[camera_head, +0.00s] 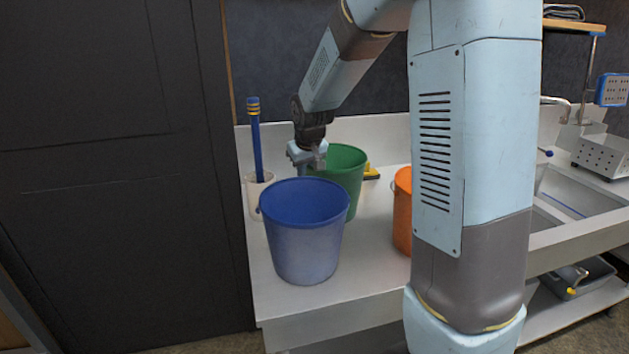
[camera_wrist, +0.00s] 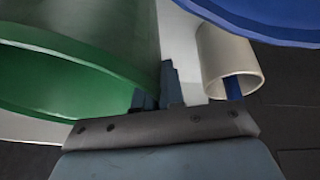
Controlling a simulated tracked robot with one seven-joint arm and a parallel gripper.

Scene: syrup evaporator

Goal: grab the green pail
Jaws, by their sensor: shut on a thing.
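The green pail (camera_head: 349,170) stands on the counter behind the blue pail (camera_head: 305,245), which hides its lower front. My gripper (camera_head: 308,160) is at the green pail's left rim in the head view. In the wrist view the green pail (camera_wrist: 75,65) fills the left side. There my gripper (camera_wrist: 158,97) is shut on its wall near the rim, with one finger on either side. The fingertips are partly hidden.
A cream holder (camera_head: 255,195) with a blue-handled tool (camera_head: 256,140) stands close left of my gripper. An orange pail (camera_head: 402,215) stands to the right, partly behind my arm. A sink (camera_head: 575,195) is further right.

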